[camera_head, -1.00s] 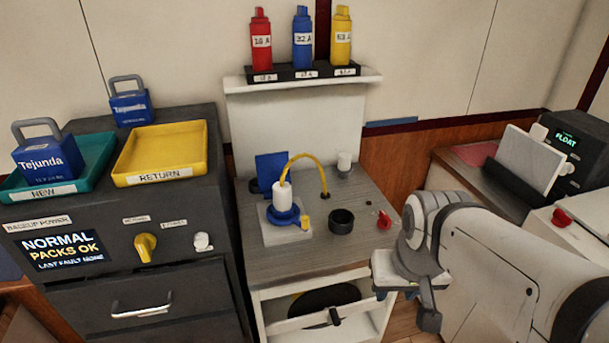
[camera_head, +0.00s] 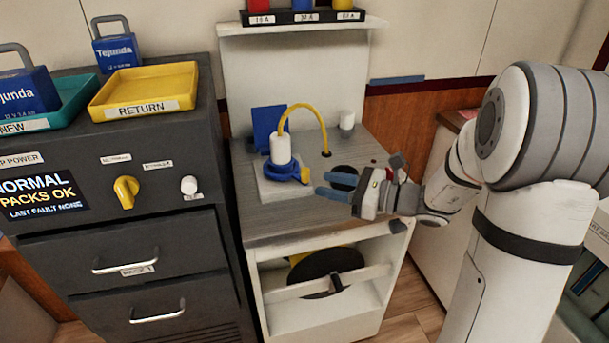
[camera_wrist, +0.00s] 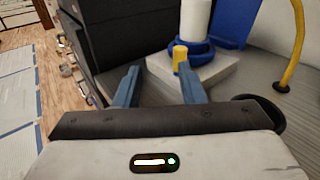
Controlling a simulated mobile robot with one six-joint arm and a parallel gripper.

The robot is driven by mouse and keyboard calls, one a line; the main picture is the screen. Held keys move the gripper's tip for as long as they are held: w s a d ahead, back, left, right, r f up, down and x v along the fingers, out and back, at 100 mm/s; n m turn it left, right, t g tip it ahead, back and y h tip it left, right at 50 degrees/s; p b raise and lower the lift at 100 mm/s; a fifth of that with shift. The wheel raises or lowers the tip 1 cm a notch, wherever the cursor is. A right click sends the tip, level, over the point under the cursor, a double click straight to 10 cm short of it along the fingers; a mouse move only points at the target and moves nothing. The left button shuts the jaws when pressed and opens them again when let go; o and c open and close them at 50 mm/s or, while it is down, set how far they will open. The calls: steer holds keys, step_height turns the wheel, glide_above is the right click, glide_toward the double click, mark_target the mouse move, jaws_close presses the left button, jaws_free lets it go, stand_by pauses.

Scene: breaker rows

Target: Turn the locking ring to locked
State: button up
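The blue locking ring (camera_head: 281,174) sits around the foot of an upright white plug (camera_head: 281,149) on a pale square plate (camera_head: 266,190). The ring also shows in the wrist view (camera_wrist: 205,52), with a yellow tab (camera_wrist: 180,57) on its near side. A yellow cable (camera_head: 303,107) arches from the plug's top to the worktop. My gripper (camera_head: 319,184) is open and empty, with its blue fingers pointing left at the ring from the right. In the wrist view the tab appears just beyond the right fingertip; I cannot tell whether they touch.
A black round socket (camera_head: 344,171) is partly hidden behind my gripper. A blue panel (camera_head: 270,127) stands behind the plug, and a small white cylinder (camera_head: 347,120) is at the back. The dark cabinet (camera_head: 190,245) borders the worktop on the left.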

mark_target(306, 169)
steer(key=shift+w+d+f+m+t, duration=0.1)
steer(key=shift+w+d+m+t, duration=0.1)
steer(key=shift+w+m+t, duration=0.3)
steer(key=shift+w+d+f+m+t, duration=0.1)
steer(key=shift+w+d+m+t, duration=0.15)
steer(key=shift+w, duration=0.3)
steer(key=x, duration=0.7)
steer(key=shift+w+a+r, duration=0.1)
steer(key=shift+a, duration=0.15)
steer(key=shift+c, duration=0.5)
jaws_close()
